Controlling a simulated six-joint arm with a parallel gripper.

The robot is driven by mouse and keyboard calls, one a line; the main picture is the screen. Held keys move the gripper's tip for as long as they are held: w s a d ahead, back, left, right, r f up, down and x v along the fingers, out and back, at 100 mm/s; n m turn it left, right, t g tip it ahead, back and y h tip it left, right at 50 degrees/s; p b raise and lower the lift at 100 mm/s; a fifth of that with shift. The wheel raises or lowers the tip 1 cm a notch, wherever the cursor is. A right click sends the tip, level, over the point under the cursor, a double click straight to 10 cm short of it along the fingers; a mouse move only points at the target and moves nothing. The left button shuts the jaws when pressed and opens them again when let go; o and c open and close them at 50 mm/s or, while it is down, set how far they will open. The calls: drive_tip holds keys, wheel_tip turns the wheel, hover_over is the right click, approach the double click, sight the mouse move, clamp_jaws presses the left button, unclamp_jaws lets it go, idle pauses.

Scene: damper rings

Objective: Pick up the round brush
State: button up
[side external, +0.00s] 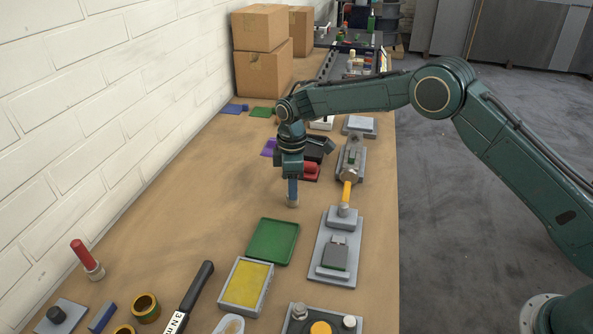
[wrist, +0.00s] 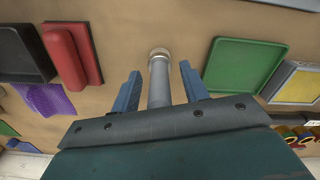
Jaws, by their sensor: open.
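A grey cylinder with a paler rounded end, which I take to be the round brush (wrist: 159,75), shows in the wrist view between the two blue fingers of my gripper (wrist: 162,92). A narrow gap shows on each side of it, and its near end is hidden by the gripper body. In the side view my gripper (side external: 292,183) points straight down over the middle of the bench. Its fingers hide most of the cylinder; only the pale end (side external: 292,203) shows just below them, at the bench top. My gripper is open.
A red block (side external: 311,172) and a dark tray (side external: 318,147) lie close behind the gripper. A green tray (side external: 272,241) and a yellow-filled tray (side external: 244,285) lie in front. A grey fixture (side external: 338,250) stands right.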

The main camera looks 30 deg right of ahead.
drive_tip(key=shift+f, duration=0.15)
idle(0.3)
clamp_jaws()
drive_tip(key=shift+r, duration=0.2)
wheel_tip(320, 180, up, 20)
drive_tip(key=shift+f, duration=0.15)
idle(0.5)
idle(0.5)
